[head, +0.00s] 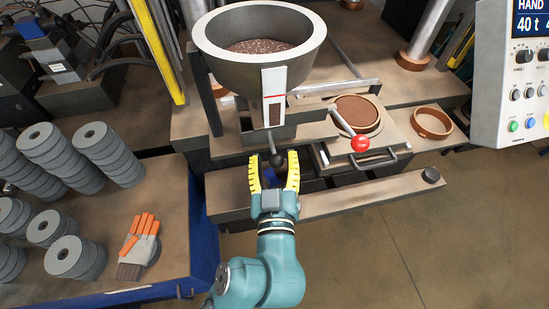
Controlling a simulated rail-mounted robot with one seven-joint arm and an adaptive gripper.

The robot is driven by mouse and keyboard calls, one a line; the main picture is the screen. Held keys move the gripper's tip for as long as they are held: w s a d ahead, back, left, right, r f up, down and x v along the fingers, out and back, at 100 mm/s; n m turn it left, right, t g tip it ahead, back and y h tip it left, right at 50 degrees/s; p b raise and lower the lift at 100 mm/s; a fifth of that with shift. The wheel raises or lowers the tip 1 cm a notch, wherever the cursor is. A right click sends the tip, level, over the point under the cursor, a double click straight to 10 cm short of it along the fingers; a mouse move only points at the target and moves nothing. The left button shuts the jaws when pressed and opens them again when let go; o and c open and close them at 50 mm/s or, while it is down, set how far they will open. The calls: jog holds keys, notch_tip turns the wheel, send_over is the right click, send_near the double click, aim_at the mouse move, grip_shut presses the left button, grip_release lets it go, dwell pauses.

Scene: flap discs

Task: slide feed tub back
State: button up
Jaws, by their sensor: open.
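The feed tub (213,42) is a wide grey round bowl holding brown granules, at the top middle of the head view. A block with a white front plate (274,82) and a small window stands below its front. A dark ball knob (277,160) on a short stem sticks out beneath the block. My gripper (274,168) is open, with its yellow-padded fingers on either side of the knob. I cannot tell whether a finger touches it. The area deeper between the fingers is dark and hard to read.
A red ball lever (360,144) and a brown disc (357,113) in a mould are to the right. A copper ring (432,122) lies farther right. A control panel (515,70) hangs at the right edge. Stacked grey discs (105,150) and a glove (140,243) are on the left table.

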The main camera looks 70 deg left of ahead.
jog(key=v, duration=1.2)
dwell(0.3)
